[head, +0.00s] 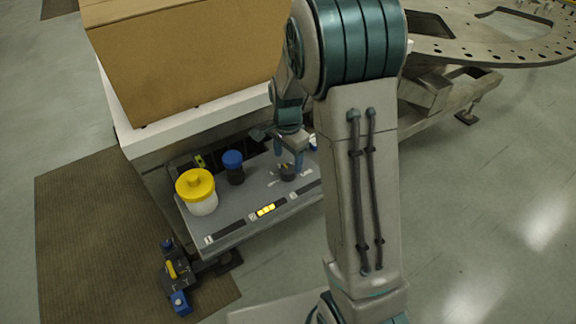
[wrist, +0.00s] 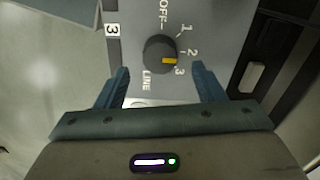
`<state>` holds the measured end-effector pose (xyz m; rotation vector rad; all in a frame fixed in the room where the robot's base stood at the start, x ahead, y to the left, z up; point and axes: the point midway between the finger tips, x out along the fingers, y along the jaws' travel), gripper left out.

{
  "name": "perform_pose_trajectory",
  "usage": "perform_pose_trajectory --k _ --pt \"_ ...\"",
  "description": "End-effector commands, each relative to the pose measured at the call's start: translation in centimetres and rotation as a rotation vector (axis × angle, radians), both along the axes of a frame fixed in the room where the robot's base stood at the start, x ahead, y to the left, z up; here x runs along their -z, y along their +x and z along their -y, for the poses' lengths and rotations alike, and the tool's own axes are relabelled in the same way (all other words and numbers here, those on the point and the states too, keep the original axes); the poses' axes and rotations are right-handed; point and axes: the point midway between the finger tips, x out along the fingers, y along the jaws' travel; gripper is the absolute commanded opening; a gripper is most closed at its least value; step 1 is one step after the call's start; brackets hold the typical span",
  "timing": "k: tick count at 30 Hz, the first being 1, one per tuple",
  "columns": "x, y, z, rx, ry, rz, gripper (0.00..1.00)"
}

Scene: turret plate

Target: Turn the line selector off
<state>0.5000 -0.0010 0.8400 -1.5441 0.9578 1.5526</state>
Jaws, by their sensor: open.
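The line selector is a round black knob (wrist: 158,52) on a grey panel, with a yellow pointer mark. Its printed positions are OFF, 1, 2 and 3, with LINE below. The yellow mark points right, close to the 3. My gripper (wrist: 160,73) is open, its two teal fingers to the left and right of the knob in the wrist view, with gaps on both sides. In the head view my gripper (head: 289,158) is over the dark selector knob (head: 286,173), pointing down, and partly covers it. I cannot tell the exact height between them.
A cardboard box (head: 185,50) sits above, behind. A small blue-and-yellow device (head: 175,272) stands at lower left.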

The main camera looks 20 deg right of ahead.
Motion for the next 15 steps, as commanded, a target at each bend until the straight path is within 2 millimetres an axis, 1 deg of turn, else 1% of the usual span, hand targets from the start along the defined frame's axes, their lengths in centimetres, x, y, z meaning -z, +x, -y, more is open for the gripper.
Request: perform_pose_trajectory --k 1,6,10,15 --pt "1.0 -0.1 0.0 0.001 0.0 -0.004 0.63" --pt "3.1 -0.1 0.0 -0.001 0.0 -0.002 0.63" --pt "3.7 0.0 0.0 -0.001 0.0 0.001 0.63" --pt "3.9 0.0 0.0 -0.001 0.0 0.001 0.63"
